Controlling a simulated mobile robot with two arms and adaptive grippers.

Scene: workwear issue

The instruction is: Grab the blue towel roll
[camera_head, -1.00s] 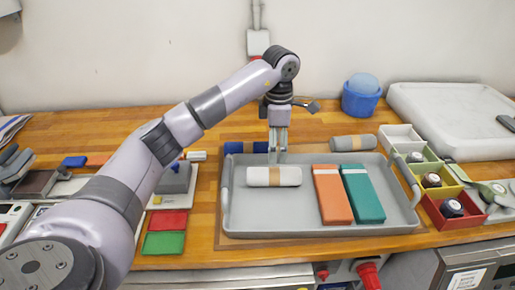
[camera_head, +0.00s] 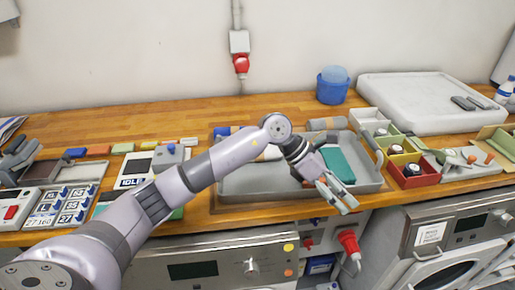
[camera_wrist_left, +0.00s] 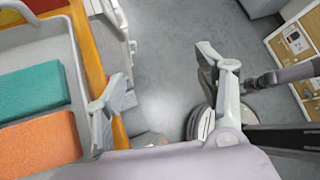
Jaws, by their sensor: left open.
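The blue towel roll (camera_head: 222,131) shows only as a small dark blue end at the back left of the grey tray (camera_head: 250,187). My left arm hides the rest of it. My left gripper (camera_head: 349,207) is open and empty, over the tray's front right edge, tilted down and right, well apart from the roll. In the left wrist view its spread fingers (camera_wrist_left: 162,68) have only the floor between them. The blue roll does not show there. My right gripper is not in view.
A teal towel (camera_head: 338,165) and an orange towel (camera_wrist_left: 42,147) lie in the tray. A white roll (camera_head: 271,153) is partly behind my arm; a grey roll (camera_head: 327,124) lies at the back. Small bins (camera_head: 412,172) stand right.

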